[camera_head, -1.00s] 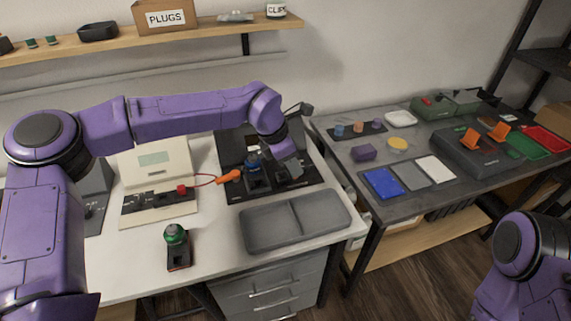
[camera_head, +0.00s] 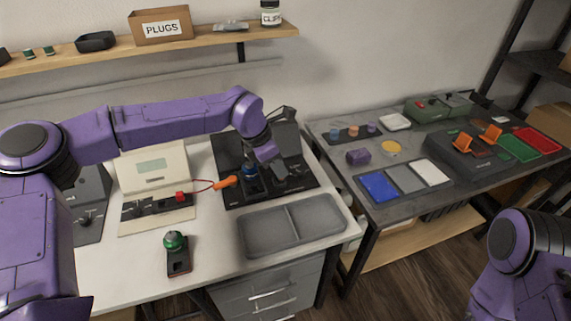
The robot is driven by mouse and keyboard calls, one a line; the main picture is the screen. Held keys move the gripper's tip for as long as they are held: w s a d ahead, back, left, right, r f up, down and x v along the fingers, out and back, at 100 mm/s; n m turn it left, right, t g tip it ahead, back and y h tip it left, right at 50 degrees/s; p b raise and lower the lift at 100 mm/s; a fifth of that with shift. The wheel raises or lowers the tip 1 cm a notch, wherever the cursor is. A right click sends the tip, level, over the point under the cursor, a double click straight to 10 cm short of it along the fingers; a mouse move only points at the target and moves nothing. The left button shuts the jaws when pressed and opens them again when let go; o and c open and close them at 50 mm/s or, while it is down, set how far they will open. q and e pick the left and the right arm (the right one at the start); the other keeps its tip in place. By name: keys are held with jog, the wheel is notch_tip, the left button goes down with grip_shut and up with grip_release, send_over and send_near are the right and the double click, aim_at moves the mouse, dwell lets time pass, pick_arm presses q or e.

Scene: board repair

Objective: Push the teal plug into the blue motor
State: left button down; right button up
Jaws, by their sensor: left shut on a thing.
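The blue motor (camera_head: 250,169) stands upright in a black holder on the dark board at the back right of the white bench. My left gripper (camera_head: 270,166) is just to the right of the blue motor, low over the board. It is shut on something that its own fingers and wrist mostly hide. I cannot make out the teal plug's colour there, and it does not show clearly elsewhere. I cannot tell whether it touches the motor. My right gripper is out of view; only my right arm shows at the lower right.
An orange connector (camera_head: 225,182) on a red wire lies left of the motor. A grey two-part tray (camera_head: 291,226) lies in front. A green-topped motor (camera_head: 175,241) stands at the front left. A dark upright housing (camera_head: 285,132) is behind my gripper. The front middle of the bench is clear.

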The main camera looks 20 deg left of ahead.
pick_arm(q)
jog(key=w+a+p, duration=0.4)
jog(key=a, duration=0.6)
jog(key=shift+w+p, duration=0.25)
jog(key=shift+p, duration=0.05)
jog(key=shift+a, duration=0.1)
jog(key=shift+f+b, duration=3.25)
jog(key=shift+f, duration=1.25)
jog(key=shift+f+b, duration=1.45)
jog(key=shift+f, duration=0.25)
jog(key=c, duration=0.9)
grip_release()
jog(key=shift+o, duration=0.2)
jog(key=shift+r, duration=0.1)
